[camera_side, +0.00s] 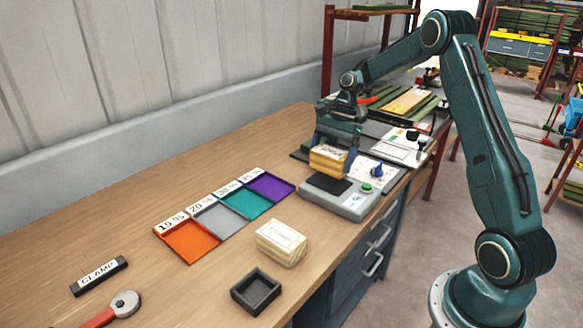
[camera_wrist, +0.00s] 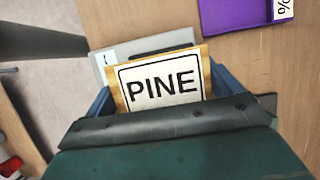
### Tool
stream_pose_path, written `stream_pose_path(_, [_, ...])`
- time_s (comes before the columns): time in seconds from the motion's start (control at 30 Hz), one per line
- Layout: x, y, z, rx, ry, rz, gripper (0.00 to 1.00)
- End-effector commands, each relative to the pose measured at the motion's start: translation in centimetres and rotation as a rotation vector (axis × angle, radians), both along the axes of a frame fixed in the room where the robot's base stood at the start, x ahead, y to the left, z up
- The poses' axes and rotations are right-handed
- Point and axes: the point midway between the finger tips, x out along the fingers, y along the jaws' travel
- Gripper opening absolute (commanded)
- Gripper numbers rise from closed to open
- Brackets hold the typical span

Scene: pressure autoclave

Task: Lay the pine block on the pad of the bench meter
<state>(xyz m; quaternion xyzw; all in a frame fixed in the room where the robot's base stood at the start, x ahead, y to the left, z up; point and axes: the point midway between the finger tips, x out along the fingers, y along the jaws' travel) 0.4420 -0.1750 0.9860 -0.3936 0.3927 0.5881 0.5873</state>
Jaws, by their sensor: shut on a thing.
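The pine block (camera_side: 327,160) is a yellowish wood block with a white label. In the wrist view its label (camera_wrist: 160,86) reads PINE. My gripper (camera_side: 338,150) is shut on it, with a blue finger at each side. In the wrist view the meter (camera_wrist: 140,50) is mostly hidden behind the block.
Orange (camera_side: 186,240), grey, teal and purple (camera_side: 266,186) trays with percent labels lie left of the meter. A second pale block (camera_side: 281,243) and an empty black tray (camera_side: 256,291) stand nearer the front. A CLAMP-labelled bar (camera_side: 99,276) and a red-handled wrench (camera_side: 118,307) lie at front left.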

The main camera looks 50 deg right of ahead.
Motion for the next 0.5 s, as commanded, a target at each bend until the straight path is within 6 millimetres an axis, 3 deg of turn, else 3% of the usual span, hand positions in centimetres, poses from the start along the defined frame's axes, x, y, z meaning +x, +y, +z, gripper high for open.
stream_pose_path(0.5, [0.0,0.0,-4.0,0.000,0.000,0.000,0.63])
